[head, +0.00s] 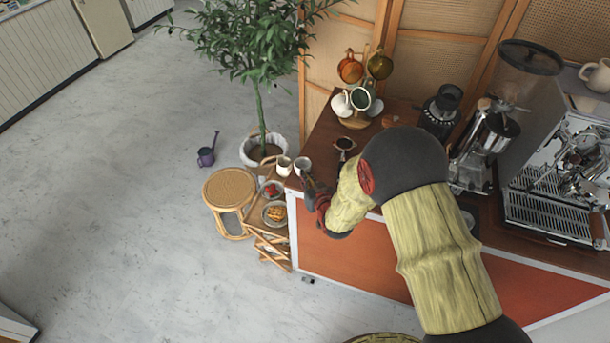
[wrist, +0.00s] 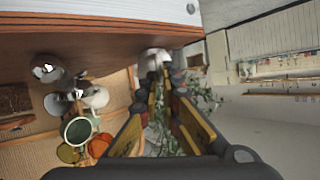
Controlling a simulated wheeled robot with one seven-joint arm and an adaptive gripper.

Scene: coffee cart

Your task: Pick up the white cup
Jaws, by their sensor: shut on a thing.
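A white cup (head: 303,166) is at the left end of the wooden counter, right at my gripper's tips in the head view. In the wrist view the white cup (wrist: 153,57) shows at the far end of my fingers, partly hidden by them. My gripper (head: 312,184) is shut on this cup, reaching in from the right. The fingers (wrist: 160,82) also show in the wrist view. Whether the cup touches the counter is hard to tell. A second white cup (head: 284,165) is just left of it.
A mug tree (head: 355,121) with several mugs stands at the back of the counter. A grinder (head: 484,135) and espresso machine (head: 560,190) are to the right. A potted plant (head: 264,150), rattan stool (head: 229,188) and small plates of food (head: 275,213) are left of the counter.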

